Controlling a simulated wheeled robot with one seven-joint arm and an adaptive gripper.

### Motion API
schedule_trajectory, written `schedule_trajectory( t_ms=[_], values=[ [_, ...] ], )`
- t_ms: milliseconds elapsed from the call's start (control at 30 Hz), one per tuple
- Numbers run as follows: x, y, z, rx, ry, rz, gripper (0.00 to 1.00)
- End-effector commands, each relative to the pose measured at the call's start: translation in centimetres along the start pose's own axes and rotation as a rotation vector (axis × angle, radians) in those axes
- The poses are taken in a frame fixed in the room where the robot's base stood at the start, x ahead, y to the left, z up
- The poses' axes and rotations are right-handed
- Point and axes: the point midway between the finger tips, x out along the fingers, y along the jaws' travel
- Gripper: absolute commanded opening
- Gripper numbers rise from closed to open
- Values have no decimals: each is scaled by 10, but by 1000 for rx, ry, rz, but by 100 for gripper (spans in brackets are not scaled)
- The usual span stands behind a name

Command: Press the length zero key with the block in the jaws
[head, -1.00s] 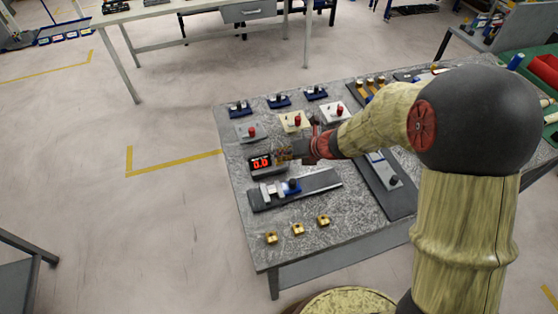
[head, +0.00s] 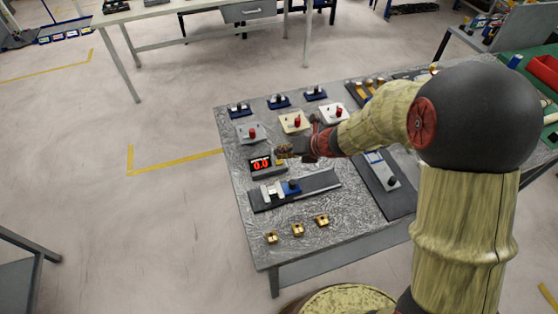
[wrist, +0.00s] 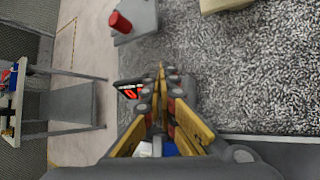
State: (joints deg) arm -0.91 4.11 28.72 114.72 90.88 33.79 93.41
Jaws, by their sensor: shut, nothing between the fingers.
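A small black readout (head: 260,164) with red digits "0.0" stands near the left side of the grey table, and it also shows left of the fingers in the wrist view (wrist: 128,91). A small yellow patch (head: 280,162), possibly the zero key, shows at the readout's right side. My gripper (head: 281,152) is just above and beside it; in the wrist view its fingers (wrist: 161,72) meet at the tips. It is shut and no block shows between the fingers. Contact with the key cannot be told. Three brass blocks (head: 297,230) lie near the table's front.
A dark rail with a white and blue slide (head: 290,188) lies just in front of the readout. Fixtures with red knobs (head: 295,122) and several blue-based pieces (head: 279,101) stand behind. A second dark rail (head: 388,182) lies to the right. The table's left edge is close.

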Motion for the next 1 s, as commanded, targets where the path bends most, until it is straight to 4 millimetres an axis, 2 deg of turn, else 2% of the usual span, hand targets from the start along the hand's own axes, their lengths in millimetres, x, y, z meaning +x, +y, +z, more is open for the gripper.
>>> schedule_trajectory(
  t_ms=[167,633,1000],
  values=[
    [-5,4,4,0,0,0,0],
    [-34,25,25,0,0,0,0],
    [-35,25,25,0,0,0,0]
  ],
)
